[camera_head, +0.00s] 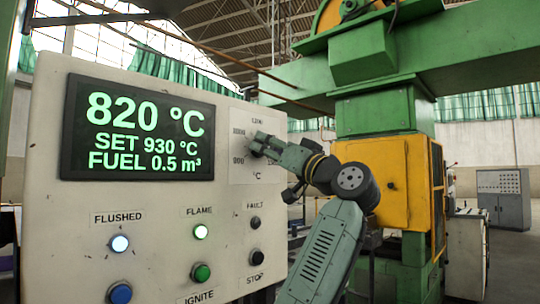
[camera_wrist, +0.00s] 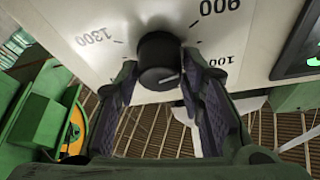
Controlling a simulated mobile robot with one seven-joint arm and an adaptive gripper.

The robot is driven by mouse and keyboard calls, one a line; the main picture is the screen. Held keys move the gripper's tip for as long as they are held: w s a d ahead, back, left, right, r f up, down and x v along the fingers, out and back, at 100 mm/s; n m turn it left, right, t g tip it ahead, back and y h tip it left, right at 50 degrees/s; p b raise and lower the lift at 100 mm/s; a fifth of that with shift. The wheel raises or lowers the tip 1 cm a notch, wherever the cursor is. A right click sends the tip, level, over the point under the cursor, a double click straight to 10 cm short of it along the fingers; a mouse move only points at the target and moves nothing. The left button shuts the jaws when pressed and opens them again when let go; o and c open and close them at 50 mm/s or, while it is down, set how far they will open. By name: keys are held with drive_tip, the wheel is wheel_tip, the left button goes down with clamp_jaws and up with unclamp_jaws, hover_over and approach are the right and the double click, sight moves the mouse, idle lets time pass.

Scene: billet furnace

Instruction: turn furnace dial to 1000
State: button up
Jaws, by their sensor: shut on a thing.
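The furnace dial (camera_wrist: 158,52) is a round black knob on the pale control panel (camera_head: 60,220). The display (camera_head: 138,130) reads 820 °C, SET 930 °C, FUEL 0.5 m³.
Below the display are a lit FLUSHED lamp (camera_head: 119,243), a lit FLAME lamp (camera_head: 201,232), a blue button (camera_head: 120,292), a green IGNITE button (camera_head: 201,272) and dark FAULT and STOP controls close to my arm. Green and yellow machinery (camera_head: 375,180) stands behind on the right.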

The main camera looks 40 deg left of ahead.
drive_tip(key=m+t+h, duration=0.1)
drive_tip(key=m, duration=0.2)
drive_tip(key=m+t, duration=0.1)
drive_tip(key=m, duration=0.2)
drive_tip(key=shift+r+t+h, duration=0.1)
drive_tip(key=shift+t+h, duration=0.3)
drive_tip(key=shift+m+t+h+p, duration=0.3)
drive_tip(key=shift+m+h+p, duration=0.15)
drive_tip(key=shift+m, duration=0.85)
drive_tip(key=shift+m+t+h+p, duration=0.35)
drive_tip(key=shift+m+p, duration=0.1)
drive_tip(key=shift+m, duration=0.85)
drive_tip(key=o, duration=1.1)
drive_tip(key=v, duration=1.2)
drive_tip(key=shift+d, duration=0.1)
